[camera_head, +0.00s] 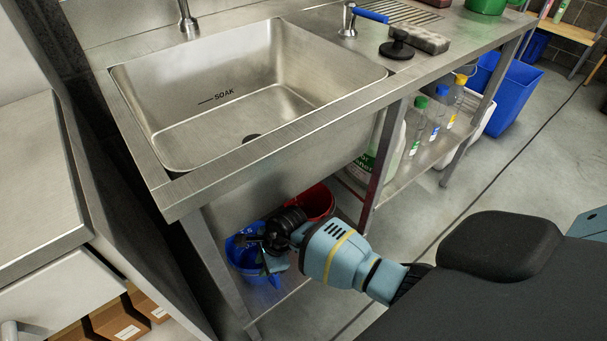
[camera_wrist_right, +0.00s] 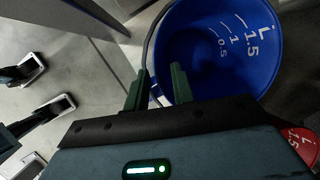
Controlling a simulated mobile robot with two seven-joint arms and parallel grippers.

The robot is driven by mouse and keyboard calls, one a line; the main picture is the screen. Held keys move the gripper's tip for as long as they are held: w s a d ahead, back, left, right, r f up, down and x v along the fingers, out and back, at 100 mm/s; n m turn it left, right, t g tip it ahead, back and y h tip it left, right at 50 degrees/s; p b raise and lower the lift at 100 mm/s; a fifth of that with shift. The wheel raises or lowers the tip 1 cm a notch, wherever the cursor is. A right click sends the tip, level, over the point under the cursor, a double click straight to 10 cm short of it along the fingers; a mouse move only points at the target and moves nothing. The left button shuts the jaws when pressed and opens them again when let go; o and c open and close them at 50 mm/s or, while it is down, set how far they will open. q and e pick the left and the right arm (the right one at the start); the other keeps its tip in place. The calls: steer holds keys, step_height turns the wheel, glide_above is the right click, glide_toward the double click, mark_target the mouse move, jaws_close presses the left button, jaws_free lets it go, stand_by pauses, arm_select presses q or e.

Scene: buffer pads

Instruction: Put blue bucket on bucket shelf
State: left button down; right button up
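The blue bucket (camera_head: 262,277) is at the low shelf (camera_head: 283,292) under the sink, left of a red bucket (camera_head: 318,200). Whether it rests on the shelf is hidden. My right gripper (camera_head: 262,243) is at the bucket's rim. In the right wrist view the blue bucket (camera_wrist_right: 215,45) shows its inside with white volume marks. There the two fingers of my right gripper (camera_wrist_right: 158,82) stand apart, one outside the rim and one over the inside. The red bucket (camera_wrist_right: 301,143) shows at the right edge. My left gripper is not in view.
The steel sink (camera_head: 250,85) stands above the buckets, with a table leg (camera_head: 218,265) at their left. Bottles (camera_head: 437,112) stand on a shelf to the right. A blue bin (camera_head: 510,92) is farther right.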

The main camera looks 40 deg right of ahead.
steer(key=s+d, duration=0.3)
steer(key=d, duration=0.2)
steer(key=s+d+r+p, duration=0.1)
steer(key=s+d, duration=0.2)
steer(key=d, duration=0.2)
steer(key=shift+s+d, duration=0.15)
steer(key=shift+d, duration=0.2)
steer(key=shift+r, duration=0.1)
